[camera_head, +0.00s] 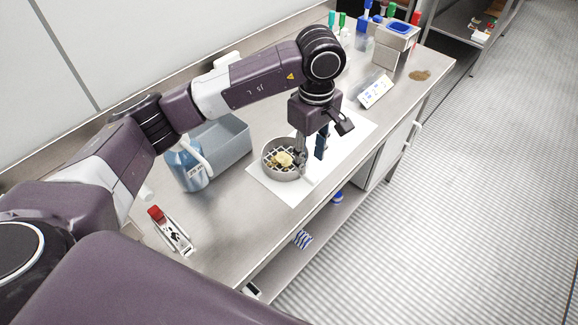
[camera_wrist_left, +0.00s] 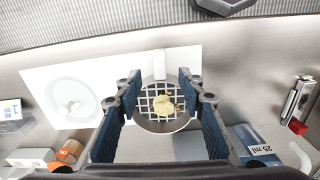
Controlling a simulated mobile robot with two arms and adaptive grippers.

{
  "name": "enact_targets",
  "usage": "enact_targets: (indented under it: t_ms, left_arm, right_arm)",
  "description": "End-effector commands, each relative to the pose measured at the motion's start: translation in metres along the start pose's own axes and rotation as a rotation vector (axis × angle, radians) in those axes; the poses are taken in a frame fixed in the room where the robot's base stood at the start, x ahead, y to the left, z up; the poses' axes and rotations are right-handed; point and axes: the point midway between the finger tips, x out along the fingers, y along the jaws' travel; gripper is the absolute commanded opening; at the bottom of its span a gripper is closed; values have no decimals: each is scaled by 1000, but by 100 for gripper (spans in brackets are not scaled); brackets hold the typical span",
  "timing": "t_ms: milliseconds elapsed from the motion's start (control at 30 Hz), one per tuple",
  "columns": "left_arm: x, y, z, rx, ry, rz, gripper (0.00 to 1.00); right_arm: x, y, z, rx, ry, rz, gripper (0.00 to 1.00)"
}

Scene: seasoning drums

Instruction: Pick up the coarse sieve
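The coarse sieve (camera_head: 270,167) is a round metal ring with a wide square grid, and a yellowish lump (camera_head: 282,159) lies on it. It sits on a white mat (camera_head: 262,193) on the steel bench. My left gripper (camera_head: 310,157) points down at the sieve's right side. In the left wrist view the left gripper's (camera_wrist_left: 160,80) two blue-padded fingers are spread wide, with the sieve (camera_wrist_left: 146,118) seen between them. A short pale handle (camera_wrist_left: 160,65) extends from its rim; I see no finger closed on it. My right gripper is out of view.
A blue bottle (camera_head: 185,170) and a grey bin (camera_head: 228,143) stand left of the sieve. A red-and-white device (camera_head: 172,232) lies near the front left. A metal container (camera_head: 392,50) and a small sign (camera_head: 375,91) stand farther along. A pale ring (camera_wrist_left: 75,97) shows on the mat.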

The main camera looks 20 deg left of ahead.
Motion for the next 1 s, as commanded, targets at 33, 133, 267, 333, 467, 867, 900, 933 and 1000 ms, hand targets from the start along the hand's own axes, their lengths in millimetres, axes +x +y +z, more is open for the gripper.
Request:
enact_targets:
  t_ms: [33,133,267,333,467,867,900,933,1000]
  left_arm:
    - [5,-1,0,0,-2,-6,36]
    - [16,-1,0,-1,-2,-5,36]
    - [28,-2,-2,-1,-4,-7,36]
    - [38,-2,-4,-2,-4,-7,36]
    - [57,-1,-5,-1,-4,-5,36]
    - [70,0,-5,0,-2,-1,32]
    - [69,0,-5,0,-2,-1,27]
    - [69,0,-5,0,-2,-1,24]
    - [69,0,-5,0,-2,-1,16]
  right_arm:
    - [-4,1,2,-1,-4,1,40]
    - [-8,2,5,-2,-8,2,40]
    - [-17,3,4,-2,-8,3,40]
    - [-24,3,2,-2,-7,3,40]
    - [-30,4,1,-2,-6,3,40]
    - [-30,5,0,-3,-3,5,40]
    - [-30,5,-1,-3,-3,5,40]
    - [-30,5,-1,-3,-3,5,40]
    - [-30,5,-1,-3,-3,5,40]
